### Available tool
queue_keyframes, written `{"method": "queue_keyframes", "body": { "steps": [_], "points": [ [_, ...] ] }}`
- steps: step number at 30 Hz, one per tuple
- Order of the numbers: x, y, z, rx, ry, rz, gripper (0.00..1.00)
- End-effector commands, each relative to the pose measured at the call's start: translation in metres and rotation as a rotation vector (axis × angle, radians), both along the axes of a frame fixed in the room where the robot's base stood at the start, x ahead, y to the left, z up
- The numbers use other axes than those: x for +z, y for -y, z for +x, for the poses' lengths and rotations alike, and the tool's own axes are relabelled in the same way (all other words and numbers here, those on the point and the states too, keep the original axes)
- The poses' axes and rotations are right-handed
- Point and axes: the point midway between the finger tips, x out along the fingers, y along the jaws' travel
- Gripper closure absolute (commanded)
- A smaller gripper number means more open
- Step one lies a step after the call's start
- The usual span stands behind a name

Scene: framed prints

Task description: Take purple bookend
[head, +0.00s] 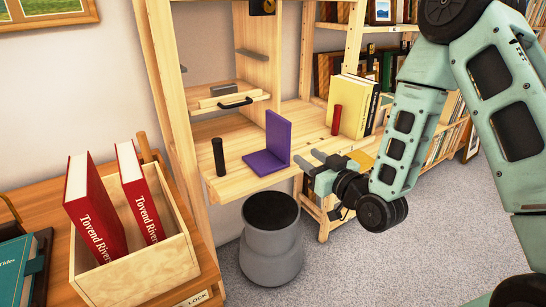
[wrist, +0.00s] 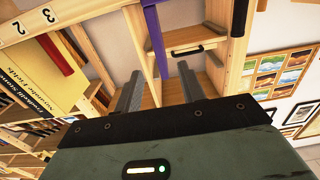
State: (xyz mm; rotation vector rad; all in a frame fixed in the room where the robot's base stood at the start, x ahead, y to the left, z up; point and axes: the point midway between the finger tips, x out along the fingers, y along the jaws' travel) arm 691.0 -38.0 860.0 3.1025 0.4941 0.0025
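The purple bookend (head: 272,142) is L-shaped and stands on the wooden shelf board near its front edge, its base flat and its upright plate to the right. My gripper (head: 304,160) is at the right of the bookend, close to it, with its two fingers apart and nothing held. In the wrist view, the bookend (wrist: 154,35) shows as a narrow purple strip at the top, in line with the gap between the fingertips of my gripper (wrist: 159,69). I cannot tell whether the fingertips touch it.
On the same shelf board (head: 225,183), a black cylinder (head: 218,157) stands left, and a red cylinder (head: 336,120) and yellow books (head: 348,103) stand right. A grey bin (head: 271,245) is below. A wooden crate (head: 150,283) with red books (head: 95,210) is at lower left.

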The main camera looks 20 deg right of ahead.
Motion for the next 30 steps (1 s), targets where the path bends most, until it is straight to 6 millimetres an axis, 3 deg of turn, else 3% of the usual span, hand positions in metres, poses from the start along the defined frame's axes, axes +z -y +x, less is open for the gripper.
{"method": "queue_keyframes", "body": {
  "steps": [7, 15, 25, 30],
  "points": [
    [-0.005, -0.003, 0.007, -0.003, 0.003, -0.001, 0.6],
    [0.002, -0.02, 0.059, -0.002, 0.0, 0.001, 0.6],
    [0.002, -0.027, 0.085, -0.002, 0.0, 0.001, 0.6],
    [0.004, -0.033, 0.11, -0.002, 0.0, 0.001, 0.6]
  ]
}}
